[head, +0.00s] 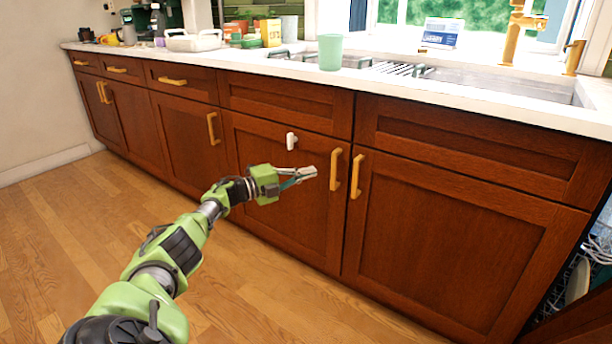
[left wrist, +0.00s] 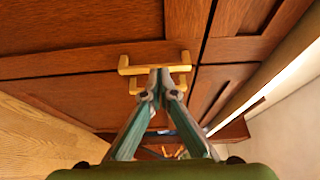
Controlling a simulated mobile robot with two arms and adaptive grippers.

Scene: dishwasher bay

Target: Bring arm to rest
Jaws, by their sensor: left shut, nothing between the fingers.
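My left arm (head: 180,246) reaches from the bottom left of the head view toward the cabinet fronts. My left gripper (head: 312,171) is shut and empty. It is in front of a brown cabinet door, just left of a brass handle (head: 336,169) in the head view. In the left wrist view the closed fingertips (left wrist: 160,72) overlap the view of brass handles (left wrist: 155,64); I cannot tell whether they touch. My right gripper is not in view.
A white counter (head: 488,106) runs above the cabinets, with a green cup (head: 330,52) near its edge and a sink (head: 500,82). An open dishwasher with dishes shows at the far right (head: 580,278). The wooden floor (head: 60,240) at left is clear.

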